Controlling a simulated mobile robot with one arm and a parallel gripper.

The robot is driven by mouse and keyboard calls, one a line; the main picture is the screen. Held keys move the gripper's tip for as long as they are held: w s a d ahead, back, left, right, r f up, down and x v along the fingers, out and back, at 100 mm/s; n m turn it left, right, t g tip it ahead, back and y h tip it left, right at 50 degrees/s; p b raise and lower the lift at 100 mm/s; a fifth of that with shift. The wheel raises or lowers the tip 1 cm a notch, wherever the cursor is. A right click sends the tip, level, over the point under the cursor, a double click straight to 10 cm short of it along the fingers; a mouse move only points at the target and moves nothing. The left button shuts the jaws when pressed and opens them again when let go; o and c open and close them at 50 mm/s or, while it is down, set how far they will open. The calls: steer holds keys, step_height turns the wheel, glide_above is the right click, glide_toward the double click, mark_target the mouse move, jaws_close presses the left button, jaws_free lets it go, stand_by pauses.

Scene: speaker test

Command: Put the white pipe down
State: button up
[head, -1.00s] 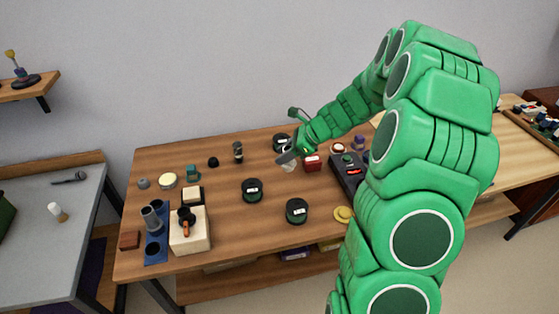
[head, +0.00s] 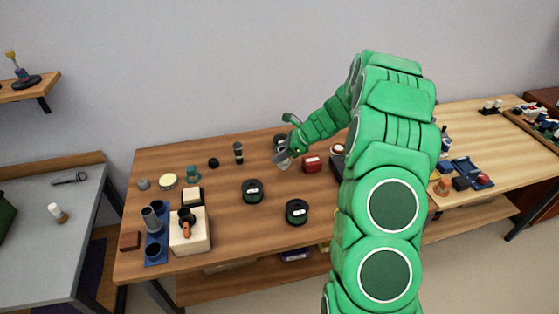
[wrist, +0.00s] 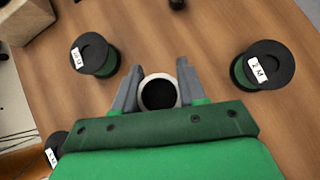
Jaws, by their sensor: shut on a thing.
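The white pipe (wrist: 158,76) is between the fingers of my gripper (wrist: 157,88) in the wrist view. I look down its open end, a pale ring around a dark bore. The grey fingers are shut on it from both sides. In the head view my gripper (head: 284,155) is over the back middle of the wooden table (head: 220,223), and the pipe (head: 284,166) shows as a small pale shape below it. I cannot tell whether its lower end touches the table top.
Dark green spools stand around: one at the middle (head: 252,191), one in front (head: 297,212), one behind my gripper (head: 279,140). A red box (head: 312,163) is close on the right. A blue holder (head: 155,248) and beige block (head: 190,240) stand left. Bare wood lies between the spools.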

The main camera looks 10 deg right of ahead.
steer(key=shift+w+f, duration=0.35)
steer(key=shift+f, duration=1.5)
steer(key=shift+f, duration=0.1)
steer(key=o, duration=1.1)
